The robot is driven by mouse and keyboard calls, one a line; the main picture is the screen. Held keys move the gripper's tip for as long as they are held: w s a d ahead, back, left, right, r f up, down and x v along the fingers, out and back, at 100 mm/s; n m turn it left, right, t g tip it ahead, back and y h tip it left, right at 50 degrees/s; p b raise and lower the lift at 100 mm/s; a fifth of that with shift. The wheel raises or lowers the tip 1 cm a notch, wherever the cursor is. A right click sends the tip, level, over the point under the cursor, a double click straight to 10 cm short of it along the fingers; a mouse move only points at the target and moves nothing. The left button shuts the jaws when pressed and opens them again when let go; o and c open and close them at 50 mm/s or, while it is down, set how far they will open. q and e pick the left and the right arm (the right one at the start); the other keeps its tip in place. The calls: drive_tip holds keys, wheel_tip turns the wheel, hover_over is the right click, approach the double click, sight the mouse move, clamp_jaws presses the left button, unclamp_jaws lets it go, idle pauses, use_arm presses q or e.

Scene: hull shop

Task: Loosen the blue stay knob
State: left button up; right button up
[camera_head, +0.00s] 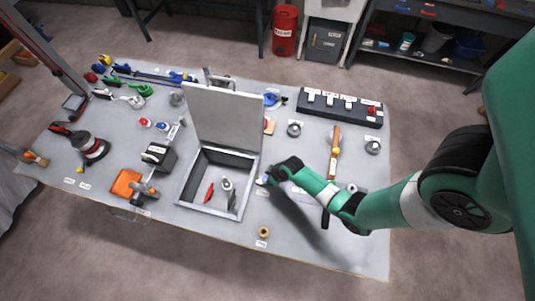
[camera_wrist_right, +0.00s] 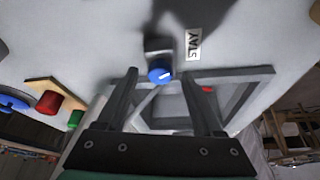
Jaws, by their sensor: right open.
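The blue stay knob (camera_wrist_right: 160,75) shows in the right wrist view, round, with a white line on its face and a dark block behind it. A "STAY" label (camera_wrist_right: 194,45) is beside it. In the head view a small blue spot by the gripper, likely the knob (camera_head: 264,180), sits at the right side of the hatch box. My right gripper (camera_wrist_right: 159,72) is open, one finger to each side of the knob. I cannot tell whether either finger touches it. It also shows in the head view (camera_head: 270,177). My left gripper is not in view.
The hatch box (camera_head: 186,195) has its grey lid (camera_head: 225,118) standing up, with tools inside. A hammer (camera_head: 335,150) and a black labelled rack (camera_head: 340,107) lie to the right. A tan ring (camera_head: 264,232) lies in front. The front right of the table is clear.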

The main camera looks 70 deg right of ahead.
drive_tip(key=p+v, duration=1)
drive_tip(key=v, duration=0.1)
drive_tip(key=shift+s+r, duration=0.1)
drive_tip(key=shift+s, duration=0.05)
